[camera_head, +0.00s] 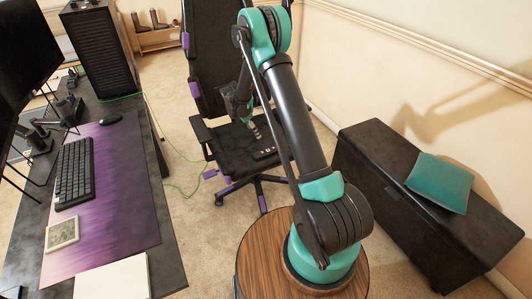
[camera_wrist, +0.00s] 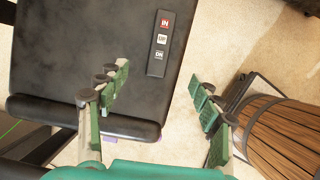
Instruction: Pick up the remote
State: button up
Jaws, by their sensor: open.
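The remote (camera_wrist: 160,43) is a slim dark bar with red, white and black labels, lying on the black seat of the office chair (camera_wrist: 80,50). In the head view the remote (camera_head: 264,153) shows near the seat's right front part. My gripper (camera_wrist: 158,85) is open and empty, its green fingers spread wide. In the wrist view the remote lies beyond the fingertips, between their lines and apart from them. In the head view my gripper (camera_head: 253,130) hangs above the seat, close to the remote, partly hidden by my arm.
A desk (camera_head: 165,250) with a keyboard (camera_head: 75,172), mouse (camera_head: 111,119) and monitor stands at the left. A dark chest (camera_head: 375,150) with a teal cushion (camera_head: 440,182) stands at the right. The chair's armrest (camera_head: 203,132) rises left of the seat. Carpet is open around the chair.

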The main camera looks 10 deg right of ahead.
send_over(266, 151)
jog(key=s+a, duration=0.1)
jog(key=a, duration=0.2)
jog(key=f, duration=1.1)
jog(key=shift+d, duration=0.2)
jog(key=shift+x, duration=2.9)
jog(key=shift+s+d, duration=0.1)
jog(key=shift+s, duration=0.1)
jog(key=c, duration=1.3)
jog(key=shift+c, duration=0.2)
